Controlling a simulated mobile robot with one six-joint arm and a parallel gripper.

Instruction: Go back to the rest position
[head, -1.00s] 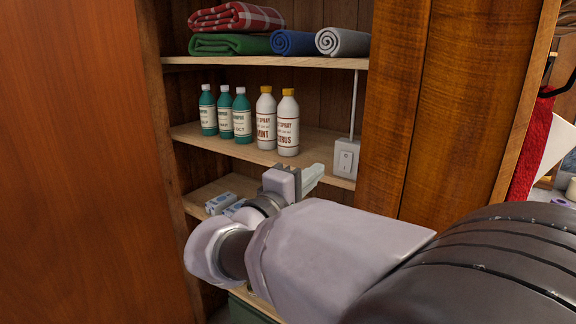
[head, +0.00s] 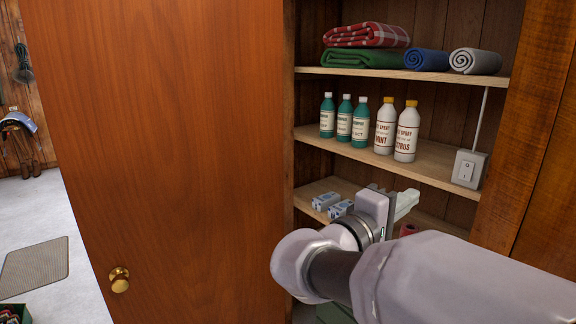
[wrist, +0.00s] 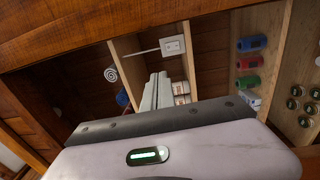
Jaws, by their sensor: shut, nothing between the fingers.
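My gripper (head: 405,203) is in front of the open cupboard, at about the height of its lower shelf, and points to the right in the head view. In the wrist view my gripper (wrist: 157,90) has its fingers together with nothing between them. Behind it, a white switch box (head: 470,168) is fixed at the right end of the middle shelf (head: 436,165). The switch box also shows in the wrist view (wrist: 173,46). My arm hides part of the lower shelf.
The wooden door (head: 170,150) with a brass knob (head: 119,280) stands left of the cupboard. Teal bottles (head: 344,120) and white spray bottles (head: 406,133) stand on the middle shelf. Folded and rolled blankets (head: 366,34) lie above. Small boxes (head: 326,201) lie on the lower shelf. Grey floor shows at left.

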